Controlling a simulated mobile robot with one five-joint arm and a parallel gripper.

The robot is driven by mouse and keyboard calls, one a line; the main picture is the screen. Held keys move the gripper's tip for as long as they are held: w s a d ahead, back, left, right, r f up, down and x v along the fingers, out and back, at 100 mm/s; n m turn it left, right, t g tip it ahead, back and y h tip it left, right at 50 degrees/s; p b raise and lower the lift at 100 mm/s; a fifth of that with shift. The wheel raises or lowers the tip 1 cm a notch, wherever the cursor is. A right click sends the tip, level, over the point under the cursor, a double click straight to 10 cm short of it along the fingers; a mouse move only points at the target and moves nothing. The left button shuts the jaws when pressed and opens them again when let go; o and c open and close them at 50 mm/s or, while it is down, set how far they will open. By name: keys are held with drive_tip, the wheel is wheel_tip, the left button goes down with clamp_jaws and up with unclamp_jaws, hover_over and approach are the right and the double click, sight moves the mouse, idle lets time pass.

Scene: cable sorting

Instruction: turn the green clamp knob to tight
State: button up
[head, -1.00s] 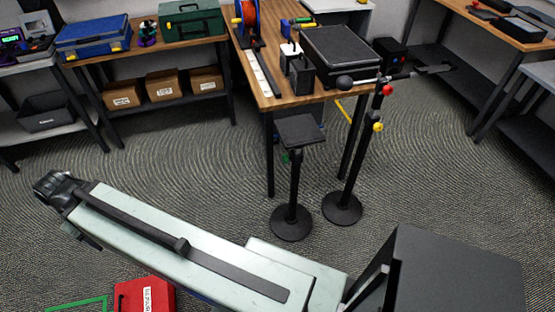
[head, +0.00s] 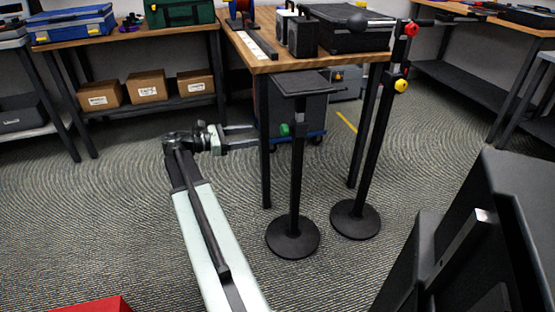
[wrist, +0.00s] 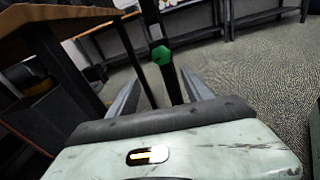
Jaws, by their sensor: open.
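The green clamp knob (head: 284,129) sits on the side of a black stand (head: 298,185) with a flat top plate and round foot. It also shows in the wrist view (wrist: 161,55), ahead and between my two fingers. My gripper (head: 256,135) is open and empty, left of the knob in the head view, with its fingers pointing right toward it. In the wrist view my gripper (wrist: 160,88) has its fingers apart on either side of the stand's post. I see no contact with the knob.
A second black stand (head: 374,150) with a red knob (head: 411,29) and a yellow knob (head: 401,86) stands to the right. A wooden table (head: 262,57) is behind, its leg close to my fingers. Carpet (head: 110,215) is free on the left.

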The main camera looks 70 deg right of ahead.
sight(281, 131)
drive_tip(key=shift+g, duration=0.7)
drive_tip(key=x, duration=1)
drive_tip(key=shift+d+f, duration=0.1)
